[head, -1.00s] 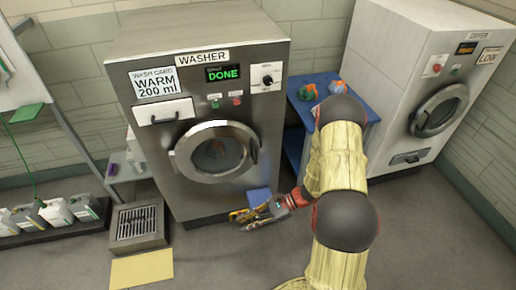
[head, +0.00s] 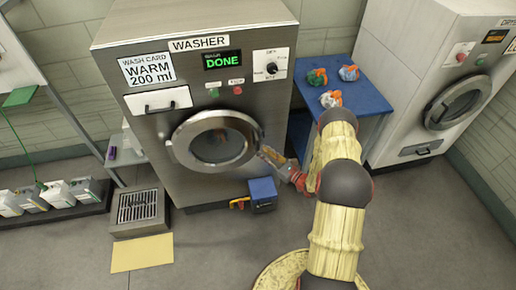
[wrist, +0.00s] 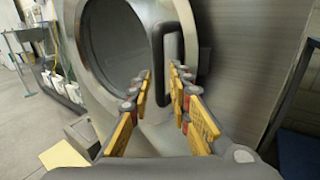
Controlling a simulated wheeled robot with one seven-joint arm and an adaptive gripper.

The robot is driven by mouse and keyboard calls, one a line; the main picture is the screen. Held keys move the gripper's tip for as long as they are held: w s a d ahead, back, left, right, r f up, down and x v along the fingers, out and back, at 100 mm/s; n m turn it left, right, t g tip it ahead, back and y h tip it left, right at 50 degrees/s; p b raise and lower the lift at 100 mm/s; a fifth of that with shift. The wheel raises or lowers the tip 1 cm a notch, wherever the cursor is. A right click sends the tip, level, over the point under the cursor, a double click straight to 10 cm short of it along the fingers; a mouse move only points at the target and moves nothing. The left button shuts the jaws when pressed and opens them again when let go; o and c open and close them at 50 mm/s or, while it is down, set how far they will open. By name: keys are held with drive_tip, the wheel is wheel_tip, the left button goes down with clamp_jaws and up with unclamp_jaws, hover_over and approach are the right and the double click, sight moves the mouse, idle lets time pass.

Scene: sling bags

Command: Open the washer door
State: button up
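The washer (head: 240,110) stands ahead with its display reading DONE. Its round door (head: 172,146), with a metal rim and dark glass, looks closed. In the wrist view, the door (wrist: 90,75) fills the upper left, and its dark vertical handle (wrist: 178,42) stands at the right side of the rim. My gripper (head: 266,154) is at the right edge of the door. In the wrist view, my gripper (wrist: 160,74) is open, its yellow-padded fingers reaching toward the handle's lower part. I cannot tell whether they touch it.
A blue table (head: 366,98) with several small bags stands right of the washer, and a white dryer (head: 420,60) stands beyond. A blue box (head: 262,190) lies on the floor below the door. A floor drain (head: 138,208) and yellow mat (head: 142,253) lie front left.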

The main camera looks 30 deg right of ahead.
sight(258, 148)
drive_tip(key=shift+x, duration=2.4)
drive_tip(key=c, duration=0.3)
clamp_jaws()
